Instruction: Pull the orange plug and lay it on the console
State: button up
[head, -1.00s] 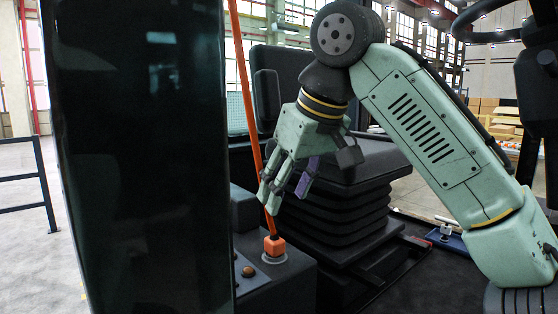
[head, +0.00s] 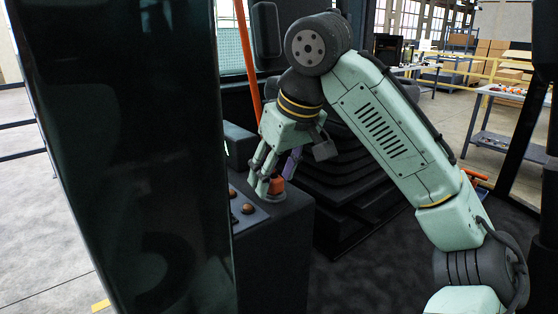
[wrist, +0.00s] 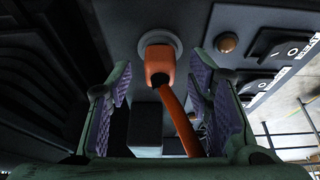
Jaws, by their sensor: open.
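The orange plug (head: 277,184) stands on the dark console (head: 282,235), partly hidden by my fingers in the head view. In the wrist view the plug (wrist: 159,62) sits in a round grey socket (wrist: 172,42), and its orange cable (wrist: 180,120) runs back between my fingers. In the head view the cable (head: 245,55) rises behind my gripper. My gripper (head: 268,188) points down at the plug. In the wrist view my gripper (wrist: 163,88) is open, with purple finger pads on both sides of the cable and the plug near the tips. No contact shows.
Brown round buttons (head: 248,208) and a switch panel (wrist: 285,52) lie beside the plug on the console. A dark seat with a ribbed base (head: 350,180) stands to the right. A dark pillar (head: 130,150) blocks the left of the head view.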

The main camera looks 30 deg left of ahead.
aim_at(275, 178)
grip_shut()
jog(key=c, duration=0.7)
grip_release()
grip_shut()
jog(key=shift+r, duration=0.15)
jog(key=shift+r, duration=2.7)
jog(key=shift+r, duration=0.15)
